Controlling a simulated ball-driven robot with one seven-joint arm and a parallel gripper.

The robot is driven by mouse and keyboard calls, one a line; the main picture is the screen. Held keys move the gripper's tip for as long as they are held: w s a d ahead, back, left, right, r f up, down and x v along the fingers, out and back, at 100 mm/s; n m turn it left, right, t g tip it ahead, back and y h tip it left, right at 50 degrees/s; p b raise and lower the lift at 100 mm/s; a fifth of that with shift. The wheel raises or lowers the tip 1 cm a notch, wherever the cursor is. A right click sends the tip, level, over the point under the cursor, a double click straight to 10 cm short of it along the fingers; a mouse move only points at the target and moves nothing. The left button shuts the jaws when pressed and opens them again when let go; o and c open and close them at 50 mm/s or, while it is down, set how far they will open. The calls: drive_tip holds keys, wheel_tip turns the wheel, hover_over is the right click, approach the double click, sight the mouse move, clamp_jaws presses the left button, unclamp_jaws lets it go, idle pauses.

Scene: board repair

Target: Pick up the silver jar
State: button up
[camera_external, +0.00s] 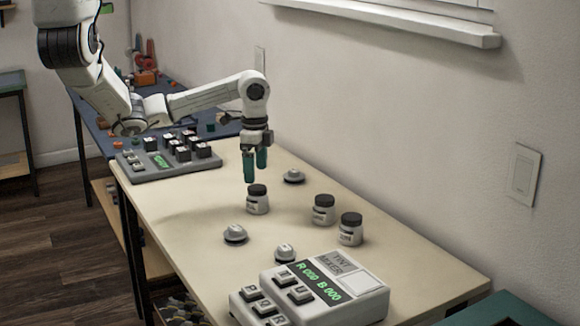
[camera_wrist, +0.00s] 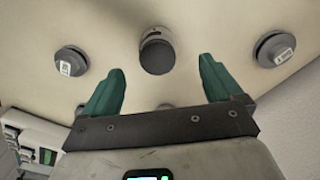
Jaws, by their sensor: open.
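Three small pale grey jars with dark lids stand upright on the table: a near-centre jar (camera_external: 258,206), a middle jar (camera_external: 323,214) and a right jar (camera_external: 350,236). I cannot tell by colour which is the silver one. My gripper (camera_external: 256,175) is open and empty, its green fingers pointing down just above and behind the near-centre jar. In the wrist view, a dark-lidded jar (camera_wrist: 156,52) lies ahead, between the spread fingertips (camera_wrist: 162,66) in the picture, apart from both.
Round knob-like pieces (camera_external: 235,234) (camera_external: 285,252) (camera_external: 293,176) lie around the jars. A tint mixer box (camera_external: 330,285) sits at the front, a button panel (camera_external: 168,160) at the far left. The wall (camera_external: 420,130) borders the table's right side. Bare tabletop (camera_external: 190,215) lies left of the jars.

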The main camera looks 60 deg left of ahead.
sight(257, 187)
wheel_tip(257, 187, down, 3)
drive_tip(key=shift+f, duration=0.15)
drive_tip(key=shift+d+f+p, duration=0.15)
drive_tip(key=shift+f, duration=1.2)
drive_tip(key=shift+d+f+p, duration=0.15)
drive_tip(key=shift+f, duration=1.2)
drive_tip(key=c, duration=1.2)
drive_tip(key=shift+r, duration=0.15)
drive_tip(key=shift+c, duration=0.2)
drive_tip(key=shift+r, duration=0.6)
drive_tip(key=s+d+r, duration=0.1)
drive_tip(key=s+r, duration=1)
drive_tip(key=s, duration=0.2)
drive_tip(key=shift+s+d+r+b, duration=0.25)
drive_tip(key=shift+s+b, duration=0.1)
